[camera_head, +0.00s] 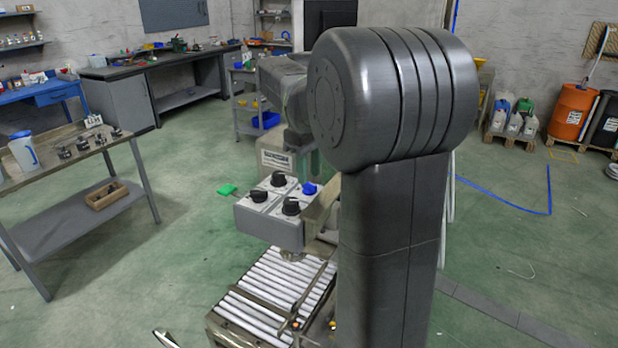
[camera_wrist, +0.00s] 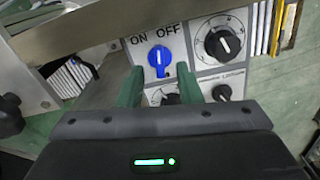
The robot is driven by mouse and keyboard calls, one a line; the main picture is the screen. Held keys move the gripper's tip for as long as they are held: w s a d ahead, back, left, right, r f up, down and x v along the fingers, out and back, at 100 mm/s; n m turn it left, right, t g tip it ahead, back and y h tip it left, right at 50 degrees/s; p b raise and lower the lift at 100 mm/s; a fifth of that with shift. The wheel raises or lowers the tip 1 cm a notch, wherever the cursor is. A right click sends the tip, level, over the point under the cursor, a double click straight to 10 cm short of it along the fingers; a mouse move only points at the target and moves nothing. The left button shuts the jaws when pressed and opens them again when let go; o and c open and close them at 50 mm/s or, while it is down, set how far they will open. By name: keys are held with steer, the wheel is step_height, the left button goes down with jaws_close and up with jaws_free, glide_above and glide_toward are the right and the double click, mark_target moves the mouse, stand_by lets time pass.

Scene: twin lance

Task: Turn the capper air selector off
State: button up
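A blue selector knob (camera_wrist: 159,58) sits on a light panel in the wrist view, under the printed words ON at left and OFF at right. Its grip stands roughly upright in that view; I cannot tell for certain which word it marks. The blue knob also shows in the head view (camera_head: 310,189), at the right of the grey control box (camera_head: 268,226). My gripper (camera_wrist: 160,80) is open. Its two green fingers stand left and right of the blue knob's lower side, apart from each other with nothing held. Contact with the knob cannot be judged.
A black dial (camera_wrist: 222,43) is right of the blue knob, with smaller black knobs below, partly hidden by my gripper. A roller conveyor (camera_head: 270,300) lies below the control box. A metal bar (camera_wrist: 90,27) crosses the wrist view's upper left.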

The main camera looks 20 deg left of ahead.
mark_target(309, 186)
steer(key=shift+f, duration=1.2)
jaws_close()
steer(key=shift+r+m+p, duration=0.2)
steer(key=shift+m+p, duration=0.5)
steer(key=shift+p, duration=0.05)
steer(key=shift+f+m+p, duration=0.15)
steer(key=shift+m+p, duration=0.45)
steer(key=shift+m, duration=0.7)
jaws_free()
